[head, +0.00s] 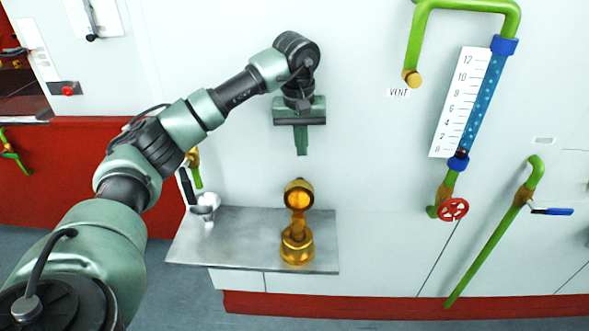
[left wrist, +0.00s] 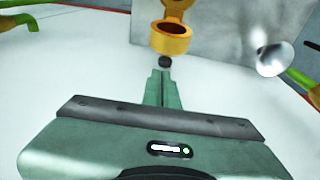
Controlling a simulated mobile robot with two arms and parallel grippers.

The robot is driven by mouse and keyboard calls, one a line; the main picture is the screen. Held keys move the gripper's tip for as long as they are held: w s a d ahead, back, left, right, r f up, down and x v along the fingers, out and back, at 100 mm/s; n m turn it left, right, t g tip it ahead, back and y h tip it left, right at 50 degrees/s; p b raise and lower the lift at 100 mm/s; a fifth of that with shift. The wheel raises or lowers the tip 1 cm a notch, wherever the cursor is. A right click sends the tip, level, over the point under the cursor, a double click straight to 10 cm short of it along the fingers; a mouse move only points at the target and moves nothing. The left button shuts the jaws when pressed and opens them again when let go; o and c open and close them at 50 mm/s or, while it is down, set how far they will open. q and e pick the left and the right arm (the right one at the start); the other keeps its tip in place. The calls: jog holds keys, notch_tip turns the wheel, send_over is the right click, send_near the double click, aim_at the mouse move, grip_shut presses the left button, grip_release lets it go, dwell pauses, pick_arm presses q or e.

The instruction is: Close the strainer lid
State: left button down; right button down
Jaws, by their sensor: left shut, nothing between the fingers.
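The brass strainer (head: 297,247) stands on the metal shelf, a little right of the shelf's middle. Its round lid (head: 299,194) is raised open above the body, with its hollow inner side facing me. In the left wrist view the lid (left wrist: 171,40) shows as a gold ring with a brown hollow, and a small dark knob (left wrist: 165,61) at its near edge. My left gripper (head: 302,152) points down, shut and empty, above the lid and apart from it. Its fingertips (left wrist: 160,75) appear just short of the knob. My right gripper is out of view.
The metal shelf (head: 232,244) juts from the white wall panel. Green pipes (head: 489,248), a gauge (head: 458,101) and a red handwheel (head: 453,209) are at right.

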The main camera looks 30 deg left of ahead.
pick_arm(q)
notch_tip(320, 180, down, 9)
jog(key=a+p, duration=0.2)
jog(key=shift+w+a+y+p, duration=0.25)
jog(key=shift+w+y+p, duration=0.1)
jog(key=shift+w, duration=0.1)
jog(key=shift+a+f, duration=0.1)
